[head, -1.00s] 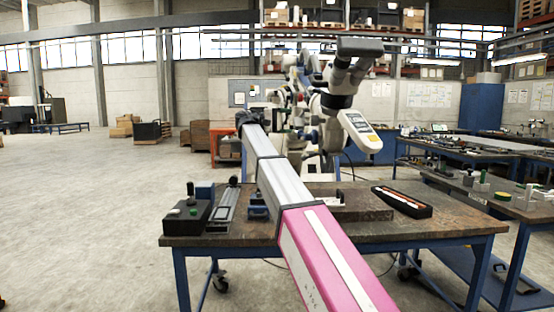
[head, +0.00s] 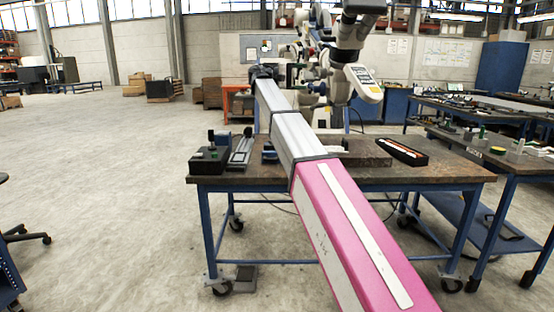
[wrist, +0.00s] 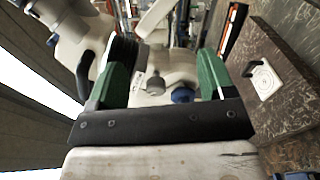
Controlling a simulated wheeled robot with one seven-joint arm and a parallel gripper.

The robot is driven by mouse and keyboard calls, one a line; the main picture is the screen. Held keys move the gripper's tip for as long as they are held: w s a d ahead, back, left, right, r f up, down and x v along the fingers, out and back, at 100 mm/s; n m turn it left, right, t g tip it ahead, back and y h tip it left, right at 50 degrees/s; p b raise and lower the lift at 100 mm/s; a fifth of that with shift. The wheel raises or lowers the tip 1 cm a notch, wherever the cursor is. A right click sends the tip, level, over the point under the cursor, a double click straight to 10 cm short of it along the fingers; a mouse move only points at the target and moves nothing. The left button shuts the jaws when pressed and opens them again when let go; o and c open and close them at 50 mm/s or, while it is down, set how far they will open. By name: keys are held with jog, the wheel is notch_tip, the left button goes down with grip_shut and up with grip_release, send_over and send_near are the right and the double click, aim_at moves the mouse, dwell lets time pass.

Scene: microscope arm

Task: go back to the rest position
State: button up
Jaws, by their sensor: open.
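My gripper (wrist: 162,80) shows in the wrist view with its two green fingers spread apart and nothing between them. Past the fingers is the white body of the microscope arm (wrist: 180,65) with a blue knob. I cannot tell the exact gap to it. In the head view, my pink and silver arm reaches out over the workbench (head: 450,172), and its dark far end is in front of the microscope arm (head: 355,45). The fingers are too small to make out there.
On the workbench are a black control box (head: 210,158) at the left, a dark slab (head: 365,152) in the middle and a black tray (head: 402,151) at the right. More benches (head: 500,150) stand to the right. The floor at the left is mostly clear.

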jog(key=s+d+f+n+t+y, duration=0.1)
jog(key=s+d+f+y, duration=0.25)
jog(key=f, duration=1.05)
jog(key=s+d+f+n+y, duration=0.15)
jog(key=d+f, duration=0.25)
jog(key=f, duration=1)
jog(key=s+d+f+t+y, duration=0.1)
jog(key=s+d+f+y, duration=0.25)
jog(key=f, duration=1.15)
jog(key=s+a+f+m+g+y, duration=0.1)
jog(key=s+f+m+y, duration=0.3)
jog(key=s+f, duration=1.9)
jog(key=f+g+y, duration=0.1)
jog(key=y, duration=0.4)
jog(key=shift+s+a+f+m, duration=0.15)
jog(key=shift+a+f+m, duration=0.1)
jog(key=shift+m, duration=0.1)
